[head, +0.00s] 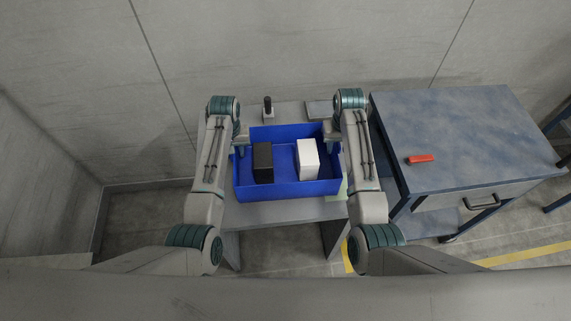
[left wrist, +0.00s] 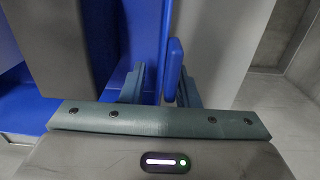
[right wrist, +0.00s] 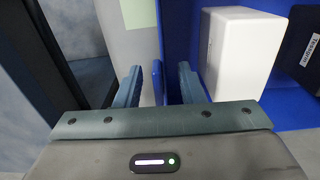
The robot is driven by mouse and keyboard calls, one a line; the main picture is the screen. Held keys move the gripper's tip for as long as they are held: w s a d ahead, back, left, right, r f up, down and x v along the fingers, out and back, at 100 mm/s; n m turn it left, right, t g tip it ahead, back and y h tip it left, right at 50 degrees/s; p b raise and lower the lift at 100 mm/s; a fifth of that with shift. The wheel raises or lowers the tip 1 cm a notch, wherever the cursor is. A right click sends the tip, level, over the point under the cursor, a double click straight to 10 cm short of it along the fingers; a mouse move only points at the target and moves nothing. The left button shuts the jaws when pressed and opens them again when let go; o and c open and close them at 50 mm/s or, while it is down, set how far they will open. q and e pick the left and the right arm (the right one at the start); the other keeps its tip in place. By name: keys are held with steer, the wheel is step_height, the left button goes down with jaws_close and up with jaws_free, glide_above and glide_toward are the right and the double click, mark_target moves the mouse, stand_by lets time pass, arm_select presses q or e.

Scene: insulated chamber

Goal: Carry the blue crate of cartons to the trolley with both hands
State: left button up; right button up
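The blue crate (head: 290,190) sits on a grey table (head: 275,211) in the middle of the head view. It holds a black carton (head: 263,162) and a white carton (head: 307,160). The trolley (head: 465,130), with a blue-grey top and a drawer, stands right of the table. My left gripper (left wrist: 160,88) is at the crate's left wall, its open fingers on either side of the wall. My right gripper (right wrist: 160,85) is at the right wall, its open fingers straddling it with gaps showing. The fingertips are mostly hidden in the head view.
A red object (head: 421,159) lies on the trolley top near its left front; the rest of the top is clear. A small dark-topped item (head: 268,107) and a flat grey item (head: 319,110) are behind the crate. A wall (head: 290,50) stands close behind.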

arm_select(q)
steer(key=shift+f, duration=0.45)
arm_select(e)
steer(key=shift+f, duration=0.45)
arm_select(q)
jaws_close()
arm_select(e)
steer(key=c, duration=0.7)
jaws_close()
arm_select(q)
steer(key=shift+d+r, duration=0.1)
steer(key=shift+r, duration=0.05)
arm_select(e)
steer(key=shift+a+r, duration=0.15)
